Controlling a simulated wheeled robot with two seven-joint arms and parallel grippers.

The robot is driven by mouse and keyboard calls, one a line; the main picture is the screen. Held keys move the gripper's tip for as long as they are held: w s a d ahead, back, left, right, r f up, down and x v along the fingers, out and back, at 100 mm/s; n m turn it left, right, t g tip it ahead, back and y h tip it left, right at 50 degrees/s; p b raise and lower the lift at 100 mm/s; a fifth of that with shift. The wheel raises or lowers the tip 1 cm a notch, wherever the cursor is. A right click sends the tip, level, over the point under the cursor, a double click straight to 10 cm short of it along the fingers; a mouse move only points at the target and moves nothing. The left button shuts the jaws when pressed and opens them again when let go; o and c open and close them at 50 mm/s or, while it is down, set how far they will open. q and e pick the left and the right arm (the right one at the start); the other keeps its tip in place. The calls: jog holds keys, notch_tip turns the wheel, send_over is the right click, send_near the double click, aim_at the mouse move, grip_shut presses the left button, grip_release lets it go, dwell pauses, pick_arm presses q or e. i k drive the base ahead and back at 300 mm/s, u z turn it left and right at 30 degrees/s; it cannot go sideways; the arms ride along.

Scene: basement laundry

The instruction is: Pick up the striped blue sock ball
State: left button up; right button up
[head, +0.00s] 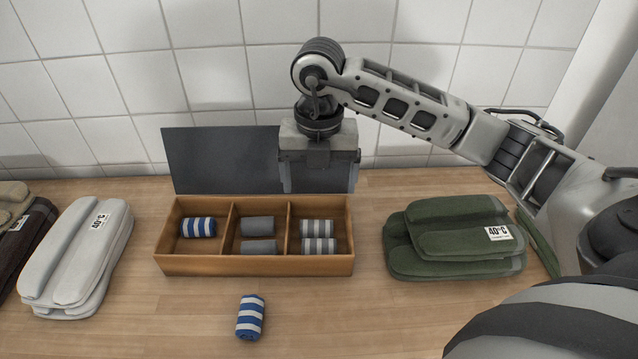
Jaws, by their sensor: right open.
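One striped blue sock ball (251,317), blue and white, lies on the wooden table in front of the box. A second blue and white striped sock ball (198,227) lies in the left compartment of the wooden box (255,266). My right gripper (319,186) points down above the back of the box, toward its right half. It is open, with nothing seen between its fingers, and is apart from both blue sock balls. My left gripper is not in view.
The box's middle compartment holds plain grey sock balls (258,226), its right one grey striped ones (318,246). A dark panel (222,160) stands behind. Folded white (75,262) and green (455,240) cloths flank the box. The table front is mostly clear.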

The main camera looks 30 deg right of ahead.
aim_at(249, 321)
jog(key=k, duration=1)
